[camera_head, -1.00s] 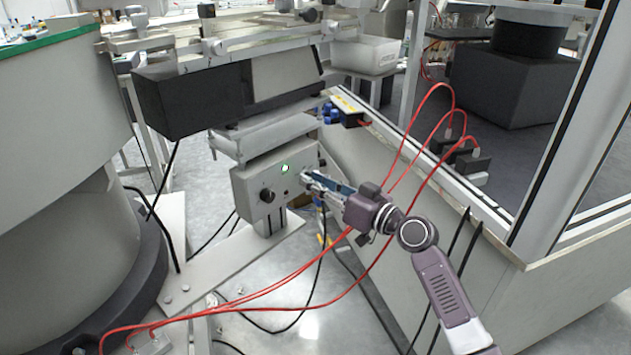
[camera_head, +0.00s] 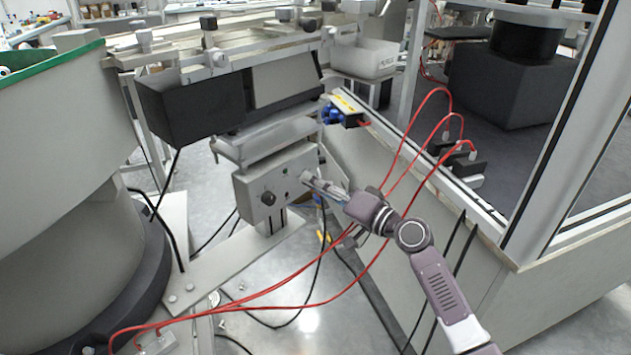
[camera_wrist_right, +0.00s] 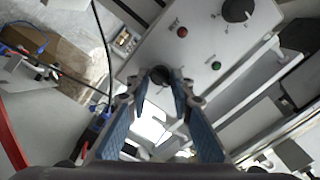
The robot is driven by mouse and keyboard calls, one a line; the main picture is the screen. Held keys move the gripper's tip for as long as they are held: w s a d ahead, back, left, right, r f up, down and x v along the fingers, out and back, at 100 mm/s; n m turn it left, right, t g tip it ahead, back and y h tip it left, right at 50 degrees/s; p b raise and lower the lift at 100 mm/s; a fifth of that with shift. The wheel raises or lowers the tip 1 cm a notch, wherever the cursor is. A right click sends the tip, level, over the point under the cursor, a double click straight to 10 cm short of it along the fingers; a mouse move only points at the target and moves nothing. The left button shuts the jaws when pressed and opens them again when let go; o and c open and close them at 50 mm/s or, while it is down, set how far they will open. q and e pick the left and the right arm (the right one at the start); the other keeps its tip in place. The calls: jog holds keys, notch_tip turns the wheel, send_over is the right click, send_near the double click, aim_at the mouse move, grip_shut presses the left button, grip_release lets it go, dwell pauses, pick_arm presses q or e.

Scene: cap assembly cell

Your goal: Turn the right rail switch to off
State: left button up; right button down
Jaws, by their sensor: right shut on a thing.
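The grey control box (camera_head: 277,184) hangs under the rail in the head view. It has a black knob (camera_head: 268,198) at its left and a small dark green lamp (camera_head: 285,171). My right gripper (camera_head: 308,179) reaches the right side of its face from the lower right. In the right wrist view, the right rail switch, a round black knob (camera_wrist_right: 161,75), sits between the fingertips of my right gripper (camera_wrist_right: 163,82), which is shut on it. The fingers partly hide the knob, and its pointer mark cannot be read. My left gripper is out of view.
A white cabinet (camera_head: 480,250) stands at the right.

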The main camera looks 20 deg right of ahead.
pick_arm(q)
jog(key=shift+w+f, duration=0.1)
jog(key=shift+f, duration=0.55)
pick_arm(e)
jog(key=shift+m, duration=0.3)
jog(key=c, duration=1.7)
grip_release()
jog(key=shift+c, duration=0.2)
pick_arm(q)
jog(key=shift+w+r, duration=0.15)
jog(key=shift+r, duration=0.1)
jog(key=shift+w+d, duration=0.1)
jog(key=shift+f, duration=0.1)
pick_arm(e)
jog(key=v, duration=1.2)
jog(key=shift+f, duration=0.1)
